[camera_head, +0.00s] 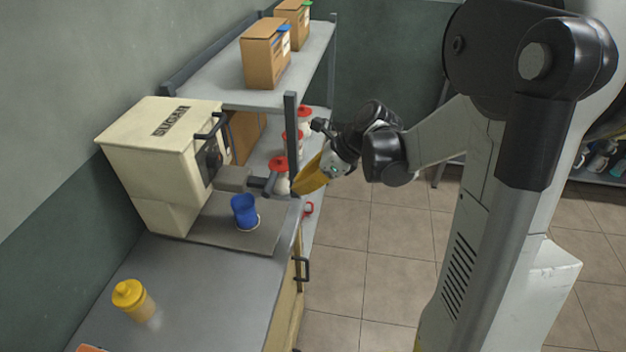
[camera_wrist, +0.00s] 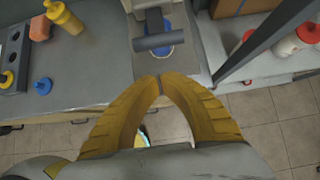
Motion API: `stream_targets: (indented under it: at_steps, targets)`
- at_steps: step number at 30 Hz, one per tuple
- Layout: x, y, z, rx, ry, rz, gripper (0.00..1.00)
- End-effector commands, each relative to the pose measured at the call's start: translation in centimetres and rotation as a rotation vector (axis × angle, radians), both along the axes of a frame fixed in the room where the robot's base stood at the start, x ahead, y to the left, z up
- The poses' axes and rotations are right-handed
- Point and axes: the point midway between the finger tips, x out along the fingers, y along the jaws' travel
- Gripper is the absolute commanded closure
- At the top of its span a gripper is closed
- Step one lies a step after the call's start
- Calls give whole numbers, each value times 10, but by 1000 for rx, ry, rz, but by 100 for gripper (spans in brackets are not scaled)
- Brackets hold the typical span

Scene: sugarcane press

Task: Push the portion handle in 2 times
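The cream press labelled "SUGAR" (camera_head: 160,145) stands on the counter against the wall. Its grey portion handle (camera_head: 268,184) sticks out from the front, ending in a dark crossbar. In the wrist view the crossbar (camera_wrist: 168,42) lies just beyond my fingertips. My gripper (camera_head: 296,192) has yellow fingers that meet at the tips, also in the wrist view (camera_wrist: 158,79); it is shut and empty. It points at the handle from the right, with a small gap between them. A blue cup (camera_head: 244,211) stands below the handle, partly hidden by it in the wrist view.
A shelf (camera_head: 225,95) with cardboard boxes (camera_head: 266,55) stands behind the press, its dark post (camera_head: 291,125) close to my gripper. Red-lidded jars (camera_head: 280,165) sit below it. A yellow bottle (camera_head: 134,299) stands on the front counter. Tiled floor at right is open.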

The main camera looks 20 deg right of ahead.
Motion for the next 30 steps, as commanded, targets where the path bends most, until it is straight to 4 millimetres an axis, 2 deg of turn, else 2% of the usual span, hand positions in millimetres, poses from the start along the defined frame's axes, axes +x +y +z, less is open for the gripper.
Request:
stream_targets:
  at_steps: [1,7,12,23,30]
  targets:
    - [3,6,-11,0,0,4,100]
    - [20,28,-12,-1,0,3,100]
    - [25,35,-13,0,-1,1,100]
    - [26,36,-12,0,-1,1,100]
    - [45,62,-12,0,0,4,100]
